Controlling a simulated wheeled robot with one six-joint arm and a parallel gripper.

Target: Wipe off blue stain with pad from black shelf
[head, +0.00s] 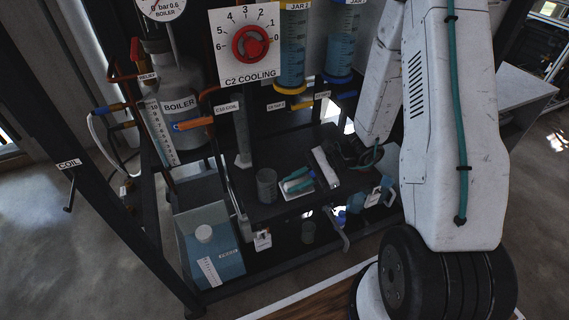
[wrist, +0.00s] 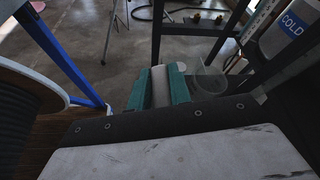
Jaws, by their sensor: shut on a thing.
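My gripper (head: 296,181) is low over the black shelf (head: 262,213) in the middle of the rack in the head view. Its two teal fingers are shut on a pale pad (head: 298,191). In the wrist view my gripper (wrist: 158,90) shows the grey-beige pad (wrist: 159,84) squeezed between the teal fingers. The pad is at or close to the shelf top; I cannot tell whether it touches. I cannot make out a blue stain on the shelf; my gripper and the pad cover part of the surface.
A see-through cup (head: 267,186) stands close left of my gripper; it also shows in the wrist view (wrist: 209,82). Blue-filled jars (head: 292,50) hang above. A post (head: 242,135) rises behind the cup.

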